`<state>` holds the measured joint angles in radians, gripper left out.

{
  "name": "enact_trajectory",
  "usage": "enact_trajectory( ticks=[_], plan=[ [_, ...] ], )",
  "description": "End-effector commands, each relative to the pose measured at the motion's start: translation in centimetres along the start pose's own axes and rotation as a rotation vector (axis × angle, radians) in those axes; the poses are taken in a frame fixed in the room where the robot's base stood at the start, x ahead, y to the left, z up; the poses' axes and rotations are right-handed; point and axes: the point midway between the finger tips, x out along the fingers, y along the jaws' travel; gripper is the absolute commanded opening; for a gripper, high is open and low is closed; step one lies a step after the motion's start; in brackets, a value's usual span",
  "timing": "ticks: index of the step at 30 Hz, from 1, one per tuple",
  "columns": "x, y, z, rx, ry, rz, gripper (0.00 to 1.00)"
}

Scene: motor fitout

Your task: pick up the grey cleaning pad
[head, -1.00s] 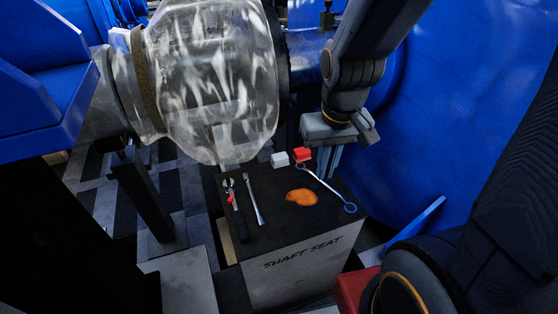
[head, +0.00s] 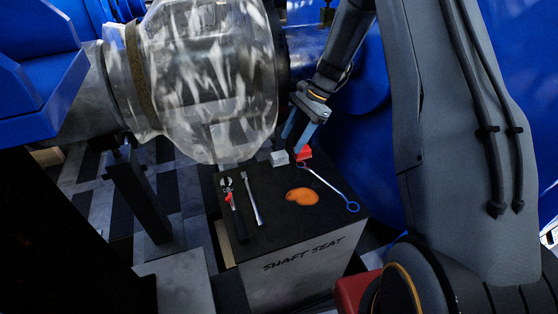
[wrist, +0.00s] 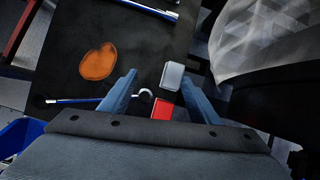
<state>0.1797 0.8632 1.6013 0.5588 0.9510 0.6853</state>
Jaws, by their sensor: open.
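The grey cleaning pad (head: 280,158) is a small light grey block on the black top of the shaft seat box, near its back edge. It also shows in the wrist view (wrist: 172,76), between my fingertips and nearer the right one. My gripper (head: 302,134) is open and empty, above the back of the box. In the head view its fingers point down, just right of the pad and apart from it. A red block (head: 303,153) lies right beside the pad; in the wrist view it sits between the fingers, closer to the palm.
The box top (head: 262,222) also holds a blue-ended wrench (head: 330,189), an orange patch (head: 302,197), a red-handled tool (head: 233,205) and a thin metal tool (head: 253,200). A large clear-wrapped cylinder (head: 208,80) hangs close to the pad's left and back.

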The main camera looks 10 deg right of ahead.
Motion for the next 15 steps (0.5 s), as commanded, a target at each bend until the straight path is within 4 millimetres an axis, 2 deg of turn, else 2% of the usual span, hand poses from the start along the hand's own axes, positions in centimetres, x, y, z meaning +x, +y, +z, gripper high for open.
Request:
enact_trajectory(
  ticks=[1, 6, 15],
  plan=[
    [0.9, -0.8, -1.0, 0.044, -0.024, -0.008, 0.56],
    [2.0, -2.4, -2.2, 0.134, -0.077, -0.024, 0.56],
    [4.5, -2.8, -2.0, 0.150, -0.088, -0.025, 0.56]
  ],
)
